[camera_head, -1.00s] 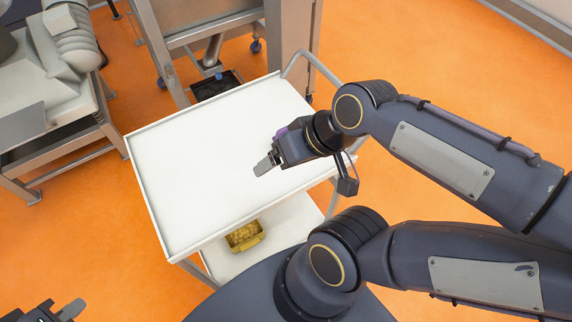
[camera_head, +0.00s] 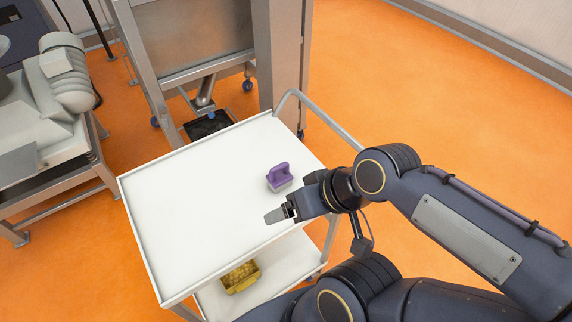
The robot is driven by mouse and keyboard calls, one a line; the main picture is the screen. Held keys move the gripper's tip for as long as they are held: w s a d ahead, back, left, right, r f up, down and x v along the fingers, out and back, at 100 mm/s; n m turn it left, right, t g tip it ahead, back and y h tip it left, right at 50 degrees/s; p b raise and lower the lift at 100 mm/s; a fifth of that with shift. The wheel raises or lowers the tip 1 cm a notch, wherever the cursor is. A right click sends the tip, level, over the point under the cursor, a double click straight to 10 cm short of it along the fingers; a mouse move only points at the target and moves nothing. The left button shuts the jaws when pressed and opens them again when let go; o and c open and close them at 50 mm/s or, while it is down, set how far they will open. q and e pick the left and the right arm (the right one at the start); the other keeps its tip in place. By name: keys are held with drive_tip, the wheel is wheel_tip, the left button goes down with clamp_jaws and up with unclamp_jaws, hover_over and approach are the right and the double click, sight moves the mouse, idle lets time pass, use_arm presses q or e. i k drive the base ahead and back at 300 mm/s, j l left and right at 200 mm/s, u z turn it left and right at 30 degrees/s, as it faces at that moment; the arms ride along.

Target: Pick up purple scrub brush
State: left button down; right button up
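The purple scrub brush (camera_head: 279,176) stands on the white top of the cart (camera_head: 190,200), near its right side, with its handle up and a pale base below. My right gripper (camera_head: 275,216) is over the cart's front right part, in front of the brush and apart from it. I see its fingers nearly edge-on and cannot tell whether they are open or shut. No object shows at its fingertips. My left gripper is out of view.
A yellow bin (camera_head: 240,276) with contents sits on the cart's lower shelf. The cart's handle rail (camera_head: 320,119) rises at the back right. A steel machine frame (camera_head: 205,65) stands behind the cart. The top left of the cart is clear.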

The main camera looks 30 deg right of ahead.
sight(280, 178)
drive_tip(key=z, duration=1.15)
